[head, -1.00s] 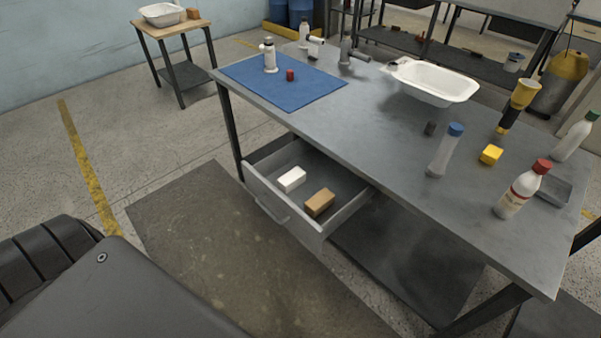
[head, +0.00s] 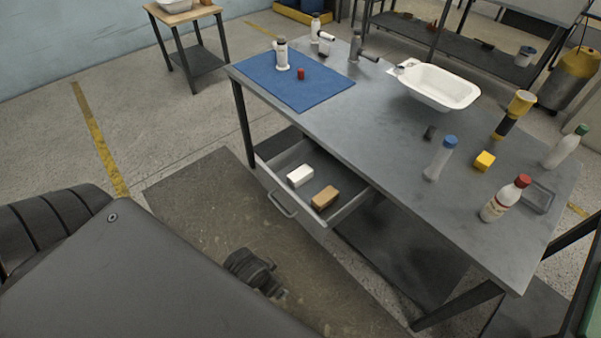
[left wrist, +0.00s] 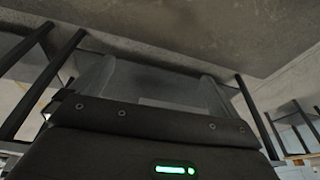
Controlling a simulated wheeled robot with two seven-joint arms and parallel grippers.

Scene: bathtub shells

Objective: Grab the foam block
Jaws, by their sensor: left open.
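The open drawer (head: 335,211) under the grey workbench holds two small blocks, a white one (head: 300,176) and a tan one (head: 325,197). I cannot tell by sight which is foam. A yellow cube (head: 484,161) sits on the bench top. My left gripper (left wrist: 158,72) shows in the left wrist view with its two fingers apart and nothing visible between them. In the head view a dark part, probably of my left arm, shows over the floor mat in front of the drawer, apart from the blocks. My right gripper is not in view.
The drawer is open at the top. The floor mat (head: 190,190) before it is otherwise clear.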

